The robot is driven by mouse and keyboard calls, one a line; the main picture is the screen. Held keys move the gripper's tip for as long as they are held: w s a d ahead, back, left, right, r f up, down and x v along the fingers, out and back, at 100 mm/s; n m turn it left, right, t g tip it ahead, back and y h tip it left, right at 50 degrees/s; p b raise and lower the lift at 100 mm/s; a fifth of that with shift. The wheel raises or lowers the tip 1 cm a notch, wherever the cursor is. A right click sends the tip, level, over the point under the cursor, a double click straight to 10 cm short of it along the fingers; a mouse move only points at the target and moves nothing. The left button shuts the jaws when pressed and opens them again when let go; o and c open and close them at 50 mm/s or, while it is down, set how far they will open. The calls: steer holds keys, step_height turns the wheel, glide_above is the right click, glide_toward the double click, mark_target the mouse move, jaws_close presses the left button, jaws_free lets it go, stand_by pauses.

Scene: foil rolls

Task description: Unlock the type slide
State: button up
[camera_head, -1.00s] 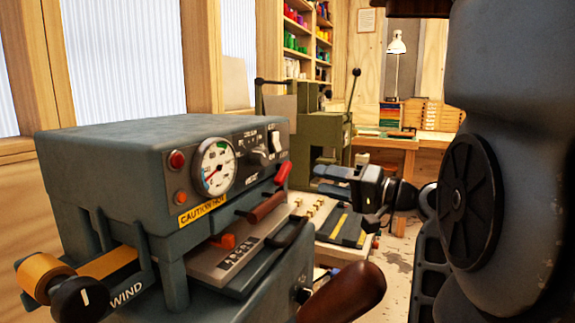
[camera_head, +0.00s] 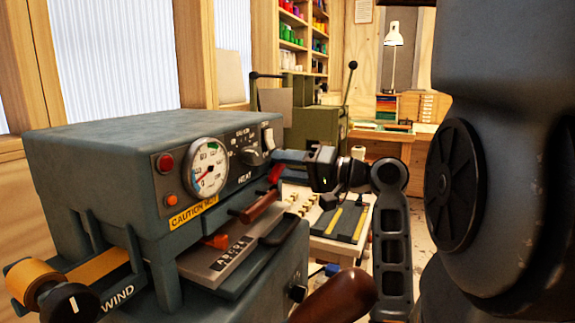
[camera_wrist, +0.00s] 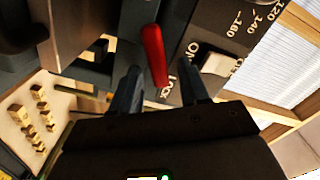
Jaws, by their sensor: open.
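The type slide (camera_head: 225,258), a plate with raised letters, sits in the front of the grey stamping machine (camera_head: 130,150). A red lever (camera_head: 275,172) stands at the machine's right front edge, beside the "LOCK" marking. It also shows in the wrist view (camera_wrist: 155,55), upright and slightly tilted. My gripper (camera_head: 285,158) is open at the machine's right side, close to the red lever. In the wrist view my two fingers (camera_wrist: 158,78) stand on either side of the lever's lower end, with no visible grip on it. A black handle (camera_head: 283,228) is at the slide's right end.
A brown handle (camera_head: 262,206) and a large wooden knob (camera_head: 335,297) jut out. A tray with brass pieces (camera_head: 330,222) and a green press (camera_head: 315,128) stand behind.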

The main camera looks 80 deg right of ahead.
jaws_close()
stand_by(0.4)
steer(key=shift+r+m+p, duration=0.15)
steer(key=shift+m+p, duration=0.15)
steer(key=shift+p, duration=0.3)
steer(key=m+p, duration=0.5)
steer(key=p, duration=0.2)
steer(key=shift+p, duration=0.3)
steer(key=shift+f+m, duration=0.25)
steer(key=shift+m, duration=0.05)
